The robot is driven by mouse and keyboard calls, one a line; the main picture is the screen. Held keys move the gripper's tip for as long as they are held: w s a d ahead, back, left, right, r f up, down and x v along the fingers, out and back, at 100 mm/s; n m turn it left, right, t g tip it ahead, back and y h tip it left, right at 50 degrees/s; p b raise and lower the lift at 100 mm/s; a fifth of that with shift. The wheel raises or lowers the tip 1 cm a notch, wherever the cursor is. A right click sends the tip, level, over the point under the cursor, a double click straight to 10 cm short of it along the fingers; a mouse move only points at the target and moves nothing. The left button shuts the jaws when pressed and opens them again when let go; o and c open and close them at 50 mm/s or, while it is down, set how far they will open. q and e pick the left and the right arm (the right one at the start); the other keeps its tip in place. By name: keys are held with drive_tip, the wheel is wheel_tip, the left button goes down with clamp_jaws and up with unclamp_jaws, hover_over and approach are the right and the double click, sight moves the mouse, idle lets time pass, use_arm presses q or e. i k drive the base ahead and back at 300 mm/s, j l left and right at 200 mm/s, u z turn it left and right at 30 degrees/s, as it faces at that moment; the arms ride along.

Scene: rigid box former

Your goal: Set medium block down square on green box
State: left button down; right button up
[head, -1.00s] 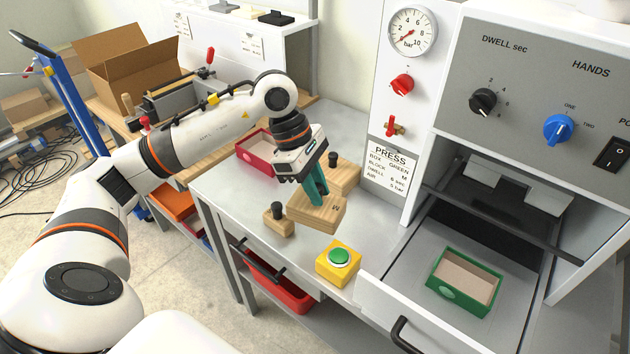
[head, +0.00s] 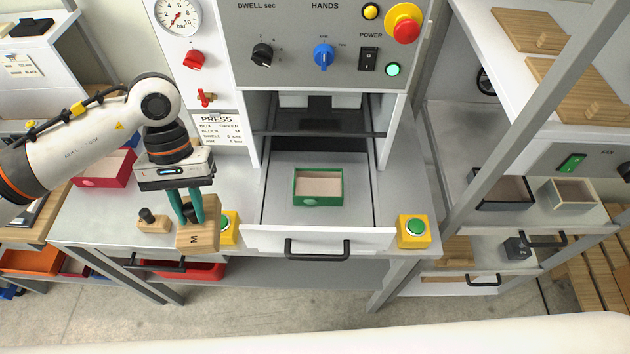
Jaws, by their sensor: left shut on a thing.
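The medium block (head: 199,240) is light wood with an M on its front face. My left gripper (head: 188,216) is shut on it and holds it at the front edge of the bench, in front of the left yellow button box. The green box (head: 318,200) is open-topped with a pale inside. It sits in the pulled-out press drawer (head: 280,217), to the right of the block and apart from it. My right gripper is not in view.
Yellow boxes with green buttons stand left (head: 229,229) and right (head: 413,231) of the drawer. A small wooden block with a black knob (head: 153,221) and a red box (head: 104,168) are on the left bench. The press opening (head: 320,130) is behind the green box.

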sight(318, 191)
drive_tip(key=l+u, duration=0.15)
drive_tip(key=l, duration=0.6)
drive_tip(key=l+u, duration=0.15)
drive_tip(key=l, duration=0.55)
drive_tip(key=l+u, duration=0.15)
drive_tip(key=l, duration=0.6)
drive_tip(key=k+l+u, duration=0.15)
drive_tip(key=l, duration=0.55)
